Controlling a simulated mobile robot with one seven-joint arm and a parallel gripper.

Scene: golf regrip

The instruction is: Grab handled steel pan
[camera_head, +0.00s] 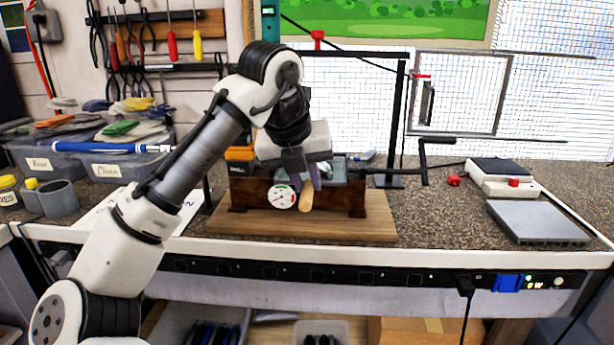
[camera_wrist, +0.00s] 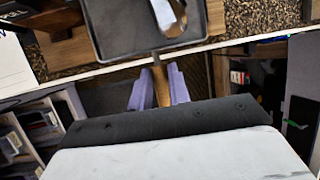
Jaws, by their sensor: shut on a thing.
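The steel pan (camera_wrist: 122,28) is grey and square-cornered, with a wooden handle (camera_wrist: 161,92) pointing towards me. In the head view the pan (camera_head: 334,172) shows partly behind my gripper, above a dark wooden box-like stand, and its handle (camera_head: 306,198) sticks out over the stand's front. My gripper (camera_head: 306,184) has purple fingers shut on the handle, one on each side; they also show in the wrist view. A pale curved thing (camera_wrist: 166,14) lies in or over the pan. I cannot tell whether the pan rests on the stand.
The stand (camera_head: 345,197) with a round dial (camera_head: 283,197) sits on a wooden board (camera_head: 380,227) near the bench's front edge. A black frame with a crank (camera_head: 424,160) rises at its right. Bins (camera_head: 125,163) stand left; a grey plate (camera_head: 537,221) lies right.

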